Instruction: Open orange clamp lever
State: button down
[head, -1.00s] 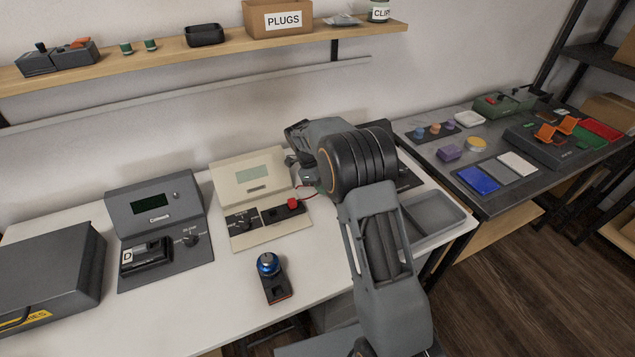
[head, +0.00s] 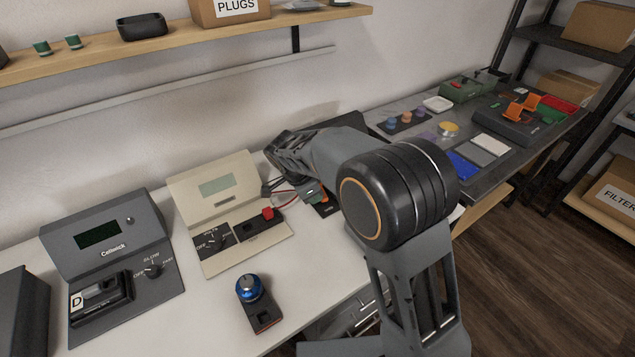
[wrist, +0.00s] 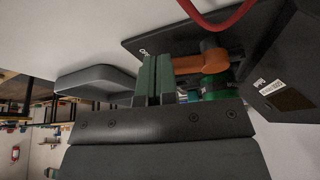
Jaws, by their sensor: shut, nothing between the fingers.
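In the wrist view an orange lever (wrist: 202,63) lies across a dark plate (wrist: 150,42), with a green part (wrist: 215,86) beside it. My gripper's two green fingers (wrist: 157,80) are together and empty, right beside the lever's left end. Whether they touch it I cannot tell. In the head view my gripper is mostly hidden by my own arm; a small orange piece (head: 324,196) shows on a dark unit (head: 327,210) behind the cream instrument's right side.
A cream instrument (head: 213,182) with a red knob and red wire stands left of it. A blue-knobbed block (head: 262,316) sits in front. A grey tray (wrist: 95,80) shows in the wrist view. The far bench holds a fixture with orange flaps (head: 514,112).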

jog(key=shift+a, duration=0.15)
jog(key=shift+w+a, duration=0.1)
jog(key=shift+w, duration=0.65)
jog(key=shift+a, duration=0.1)
